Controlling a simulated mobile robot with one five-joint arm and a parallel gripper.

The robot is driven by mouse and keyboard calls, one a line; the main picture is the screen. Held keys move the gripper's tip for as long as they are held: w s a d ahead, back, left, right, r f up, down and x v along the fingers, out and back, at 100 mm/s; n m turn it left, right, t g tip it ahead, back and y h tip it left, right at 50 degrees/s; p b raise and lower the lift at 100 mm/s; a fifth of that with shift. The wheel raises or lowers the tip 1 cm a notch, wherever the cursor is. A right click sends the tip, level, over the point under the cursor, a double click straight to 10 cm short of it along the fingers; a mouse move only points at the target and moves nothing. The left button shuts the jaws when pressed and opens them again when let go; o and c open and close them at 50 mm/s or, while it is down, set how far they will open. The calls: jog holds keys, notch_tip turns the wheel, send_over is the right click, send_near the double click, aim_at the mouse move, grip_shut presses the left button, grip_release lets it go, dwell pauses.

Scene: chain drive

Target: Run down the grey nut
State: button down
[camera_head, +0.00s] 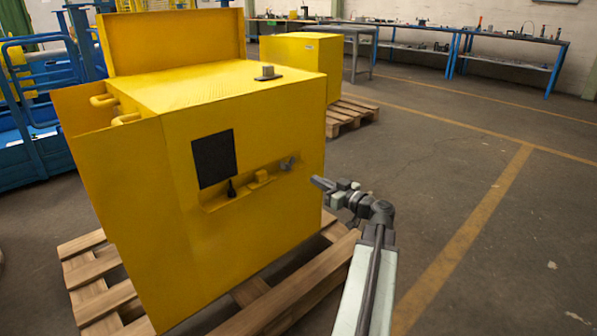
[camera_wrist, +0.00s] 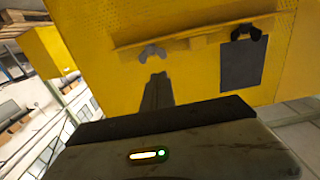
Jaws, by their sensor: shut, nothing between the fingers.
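The grey nut (camera_head: 288,163), with wing-like lobes, sits at the right end of a narrow ledge (camera_head: 215,207) on the front of a yellow cabinet (camera_head: 140,190). In the wrist view the grey nut (camera_wrist: 152,53) shows just beyond the tips of my gripper (camera_wrist: 158,76). My gripper is shut and empty, and a small gap seems to separate it from the nut. In the head view my gripper (camera_head: 318,182) is right of the cabinet front, pointing left toward the ledge. Whether the nut is seated on a thread cannot be made out.
A black nut (camera_head: 231,188) and a yellow piece (camera_head: 259,177) sit along the same ledge, left of the grey nut. A black panel (camera_head: 214,159) is above the ledge. The cabinet stands on a wooden pallet (camera_head: 285,290). The floor (camera_head: 480,265) to the right is clear.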

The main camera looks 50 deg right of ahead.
aim_at(284, 164)
jog(key=w, duration=1.3)
jog(key=shift+w+d, duration=0.35)
jog(key=shift+d, duration=0.05)
